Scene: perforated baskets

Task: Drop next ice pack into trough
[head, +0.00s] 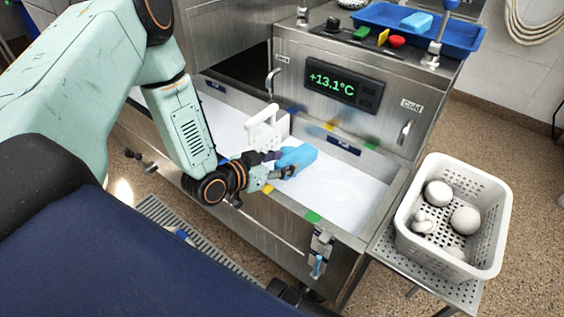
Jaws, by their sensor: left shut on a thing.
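My left gripper (275,167) is shut on a blue ice pack (296,157). It holds the pack over the front part of the trough (375,239), a steel basin with pale white-blue contents. I cannot tell how far the pack is above the contents. Another light blue ice pack (417,21) lies in the blue tray (459,39) on top of the steel unit at the back right. My right gripper is not in view.
A white object with a handle (264,128) stands in the trough just behind my left gripper. A display (345,88) reads +13.1°C. A white perforated basket (498,245) with several round white items stands on a rack at the right.

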